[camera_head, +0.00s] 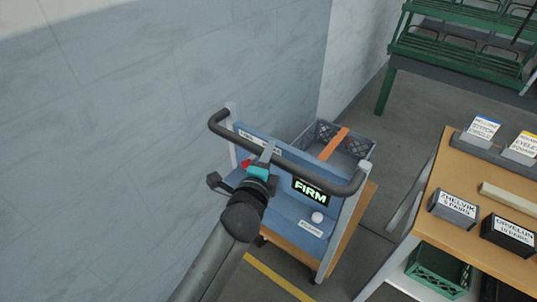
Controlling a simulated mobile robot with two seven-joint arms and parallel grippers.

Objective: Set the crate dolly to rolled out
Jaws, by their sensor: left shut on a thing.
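The crate dolly (303,219) stands by the grey wall, with a blue front panel, a wooden deck, dark castors and a black curved push handle (314,178). A grey crate (358,148) with an orange strap sits on it behind the panel. My left gripper (266,158) is shut on the handle, left of its middle. My arm hides part of the panel and the dolly's lower left side. A lit tag reading "FIRM" (311,192) shows just below the handle. My right gripper is not in view.
A wooden table (458,190) with labelled boxes (454,208) stands close on the right, a green crate (439,269) beneath it. A green rack (455,47) is at the back right. A yellow floor line (277,277) runs in front of the dolly. Grey floor is open behind it.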

